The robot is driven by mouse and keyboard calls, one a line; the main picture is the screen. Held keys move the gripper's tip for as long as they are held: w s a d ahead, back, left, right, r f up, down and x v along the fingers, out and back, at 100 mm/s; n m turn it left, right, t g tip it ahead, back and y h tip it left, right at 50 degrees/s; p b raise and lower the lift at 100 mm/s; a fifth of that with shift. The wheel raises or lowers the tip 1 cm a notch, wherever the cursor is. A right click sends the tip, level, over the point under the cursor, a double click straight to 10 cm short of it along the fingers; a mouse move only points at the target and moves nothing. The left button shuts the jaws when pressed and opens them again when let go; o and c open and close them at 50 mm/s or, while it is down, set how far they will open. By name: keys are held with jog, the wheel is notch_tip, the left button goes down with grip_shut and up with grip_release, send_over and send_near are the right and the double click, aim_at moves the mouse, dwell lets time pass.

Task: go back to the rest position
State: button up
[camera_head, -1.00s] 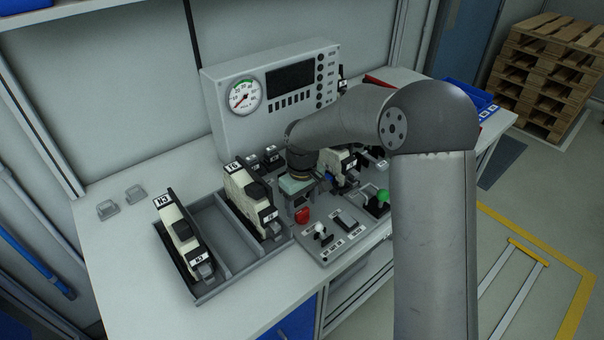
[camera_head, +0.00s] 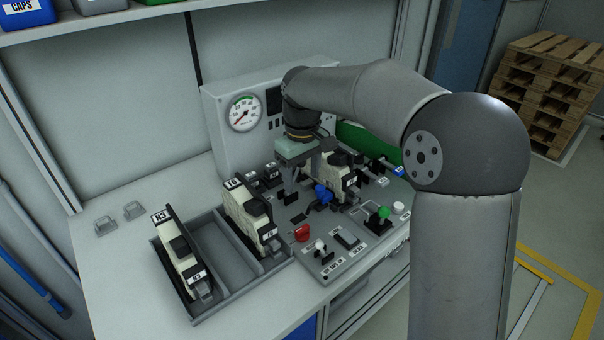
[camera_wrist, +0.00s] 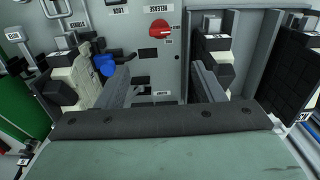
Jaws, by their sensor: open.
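My gripper (camera_head: 294,177) is above the control panel (camera_head: 325,262) on the bench, pointing down. In the wrist view its two fingers (camera_wrist: 160,88) stand apart with nothing between them. A cream and black module (camera_head: 346,178) with a blue lever (camera_head: 322,194) sits on the panel just right of the gripper in the head view. It stands left of the fingers in the wrist view (camera_wrist: 80,80). Whether the fingers touch anything is hard to tell, but they look clear of the panel.
A grey tray (camera_head: 222,252) holds two cream modules, the left one (camera_head: 181,248) and the right one (camera_head: 250,214). A gauge box (camera_head: 222,132) stands behind. A red knob (camera_head: 302,233) and green-topped lever (camera_head: 382,213) rise from the panel.

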jog(key=s+d+f+m, duration=0.2)
jog(key=s+d, duration=0.3)
jog(key=s, duration=0.4)
jog(key=s+d+f+m, duration=0.2)
jog(key=s+d, duration=0.3)
jog(key=s, duration=0.5)
jog(key=s+d+f+m, duration=0.2)
jog(key=s+d+m, duration=0.2)
jog(key=s, duration=0.5)
jog(key=shift+s+d+f, duration=0.15)
jog(key=shift+s+d, duration=0.2)
jog(key=shift+d, duration=0.35)
